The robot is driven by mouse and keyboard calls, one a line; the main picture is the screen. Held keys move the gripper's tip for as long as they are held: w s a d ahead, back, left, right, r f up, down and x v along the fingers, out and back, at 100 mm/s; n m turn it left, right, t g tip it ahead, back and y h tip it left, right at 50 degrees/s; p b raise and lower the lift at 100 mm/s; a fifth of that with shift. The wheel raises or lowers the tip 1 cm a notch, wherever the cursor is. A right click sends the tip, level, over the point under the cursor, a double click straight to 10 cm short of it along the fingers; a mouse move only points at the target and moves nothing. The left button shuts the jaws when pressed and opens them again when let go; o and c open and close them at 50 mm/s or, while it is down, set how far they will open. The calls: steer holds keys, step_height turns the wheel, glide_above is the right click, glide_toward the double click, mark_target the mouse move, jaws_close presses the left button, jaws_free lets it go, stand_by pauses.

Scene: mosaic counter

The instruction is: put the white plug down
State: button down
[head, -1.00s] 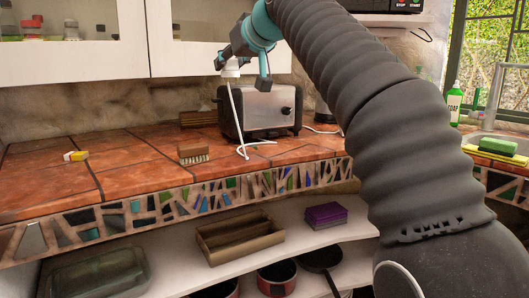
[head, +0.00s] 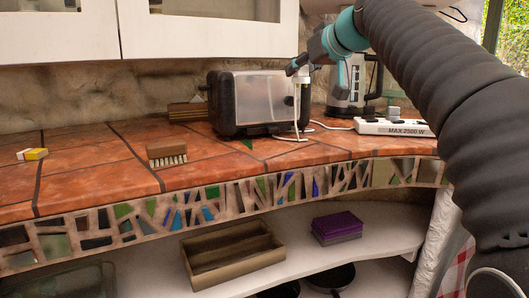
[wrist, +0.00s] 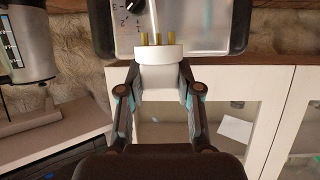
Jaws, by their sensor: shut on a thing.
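The white plug (wrist: 159,75) is between the two fingers of my gripper (wrist: 162,92), with its brass pins showing in the wrist view. In the head view my gripper (head: 300,75) is above the counter at the right end of the toaster (head: 262,100), and the plug (head: 301,73) is small there. The white cord (head: 299,108) hangs from the plug, and a stretch of it lies on the tiles near the toaster. The plug is held clear of the counter (head: 95,160).
A white power strip (head: 394,128) marked "MAX 2500 W" lies right of the toaster, near a kettle (head: 349,85). A wooden brush (head: 166,153) and a small yellow and white block (head: 36,154) lie at the left. Tiles between them are bare. An open shelf runs below.

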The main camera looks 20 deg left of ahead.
steer(key=w+d+f+b, duration=0.1)
steer(key=d+f, duration=0.3)
steer(key=a+f, duration=0.2)
steer(key=a, duration=0.1)
steer(key=s+a+f+b, duration=0.1)
steer(key=a+f, duration=0.1)
steer(key=a, duration=0.2)
steer(key=a+f, duration=0.1)
steer(key=a, duration=0.3)
steer(key=shift+s+a+f, duration=0.1)
steer(key=shift+s+f, duration=0.1)
steer(key=shift+f, duration=0.2)
steer(key=shift+a+f, duration=0.1)
steer(key=shift+f, duration=0.05)
steer(key=shift+f+b, duration=0.85)
steer(key=shift+f, duration=1.05)
steer(key=shift+f, duration=0.1)
steer(key=shift+f, duration=0.15)
steer(key=c, duration=0.8)
jaws_free()
